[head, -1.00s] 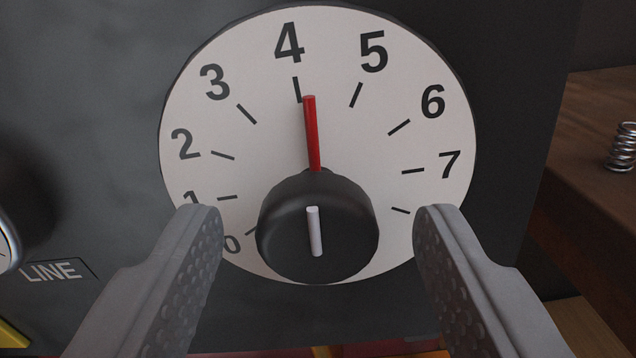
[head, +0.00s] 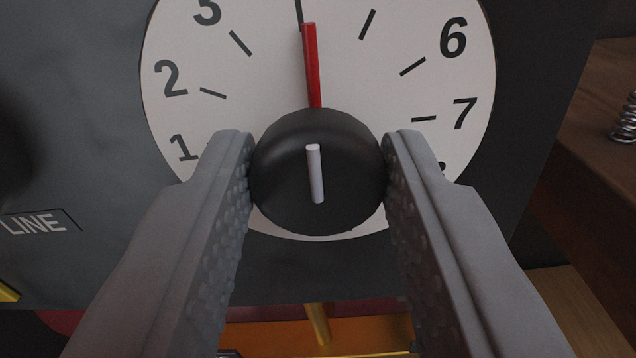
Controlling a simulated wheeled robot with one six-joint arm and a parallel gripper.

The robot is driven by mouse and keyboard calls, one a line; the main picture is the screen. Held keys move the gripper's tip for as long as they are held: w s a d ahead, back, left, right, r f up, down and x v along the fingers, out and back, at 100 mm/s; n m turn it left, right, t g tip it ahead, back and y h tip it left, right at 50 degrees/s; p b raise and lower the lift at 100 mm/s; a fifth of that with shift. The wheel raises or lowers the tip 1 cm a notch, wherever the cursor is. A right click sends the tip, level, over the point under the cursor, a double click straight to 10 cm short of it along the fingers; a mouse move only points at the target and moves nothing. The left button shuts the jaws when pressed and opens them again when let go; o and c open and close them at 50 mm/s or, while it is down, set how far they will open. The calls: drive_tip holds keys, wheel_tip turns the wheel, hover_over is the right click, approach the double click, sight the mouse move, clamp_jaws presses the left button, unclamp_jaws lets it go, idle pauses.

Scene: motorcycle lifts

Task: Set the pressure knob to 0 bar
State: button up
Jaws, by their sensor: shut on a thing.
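The pressure knob (head: 318,215) is a round black knob with a white line on its face, low on a white dial (head: 270,75). The red pointer (head: 312,65) above it stands almost straight up, by the tick that carried the 4 in the earlier view. My gripper (head: 318,170) is shut on the knob, one finger on its left side and one on its right. The fingers hide the 0 and part of the dial's lower edge. The 4 and 5 are out of the top of the picture.
The dial sits on a dark panel (head: 75,100) with a LINE label (head: 38,223) at left. A wooden surface (head: 590,110) with a metal spring (head: 627,120) is at right. Yellow and orange parts (head: 360,335) show below the panel.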

drive_tip(key=n, duration=1.2)
drive_tip(key=shift+a+f+n, duration=0.1)
drive_tip(key=shift+n, duration=0.2)
drive_tip(key=n, duration=1.2)
drive_tip(key=shift+f, duration=0.15)
idle(0.3)
drive_tip(key=o, duration=1)
drive_tip(key=shift+c, duration=0.2)
